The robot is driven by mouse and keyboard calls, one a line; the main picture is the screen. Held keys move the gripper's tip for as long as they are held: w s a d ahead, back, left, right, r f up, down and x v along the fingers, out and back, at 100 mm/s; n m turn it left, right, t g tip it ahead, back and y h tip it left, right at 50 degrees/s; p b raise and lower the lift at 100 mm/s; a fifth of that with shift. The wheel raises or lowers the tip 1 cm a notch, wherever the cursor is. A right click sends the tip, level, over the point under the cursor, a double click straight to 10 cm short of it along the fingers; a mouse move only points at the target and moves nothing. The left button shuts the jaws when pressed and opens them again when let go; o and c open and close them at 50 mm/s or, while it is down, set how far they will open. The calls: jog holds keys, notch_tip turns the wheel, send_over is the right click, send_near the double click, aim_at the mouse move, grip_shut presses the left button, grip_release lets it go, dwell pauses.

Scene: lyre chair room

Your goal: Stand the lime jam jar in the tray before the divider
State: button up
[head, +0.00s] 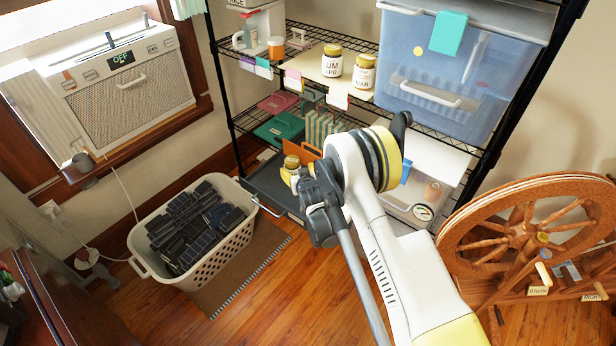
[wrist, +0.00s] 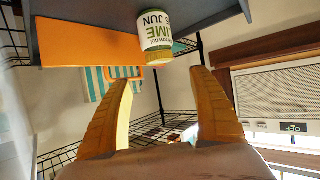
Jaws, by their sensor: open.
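The lime jam jar (wrist: 157,32), with a gold lid and a white and green label, shows upside down in the wrist view. It looks upright on the dark grey tray (wrist: 85,14), beside the orange divider (wrist: 75,49). In the head view the jar's gold lid (head: 291,161) shows in front of the divider (head: 309,152), over the tray (head: 268,187) on the low shelf. My gripper (wrist: 163,74) is open. Its yellow fingers reach toward the jar with visible space around it; contact is not clear. My arm hides part of the tray in the head view.
Two more gold-lidded jars (head: 332,60) (head: 364,72) stand on the shelf above. A laundry basket (head: 215,250) stands on the floor left of the tray, and a spinning wheel (head: 530,230) at right.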

jog(key=s+d+r+g+h, duration=0.1)
jog(key=d+r, duration=0.2)
jog(key=r, duration=0.6)
jog(key=d+r, duration=0.4)
jog(key=r, duration=0.4)
jog(key=s+d+r+m+g+h, duration=0.1)
jog(key=s+d+r, duration=0.5)
jog(key=s+r, duration=0.4)
jog(key=s+d+r+m+g, duration=0.1)
jog(key=s+d+r, duration=0.25)
jog(key=s, duration=0.45)
jog(key=s+d+r+g, duration=0.1)
jog(key=s+d+r, duration=0.2)
jog(key=s+r, duration=0.35)
jog(key=s+d+f, duration=0.1)
jog(key=s+f, duration=0.1)
jog(key=s, duration=0.6)
jog(key=s+d+f+g+h, duration=0.1)
jog(key=s+d+f, duration=0.1)
jog(key=s, duration=0.7)
jog(key=shift+s+f+m, duration=0.2)
jog(key=shift+f+m, duration=0.05)
jog(key=shift+m, duration=0.15)
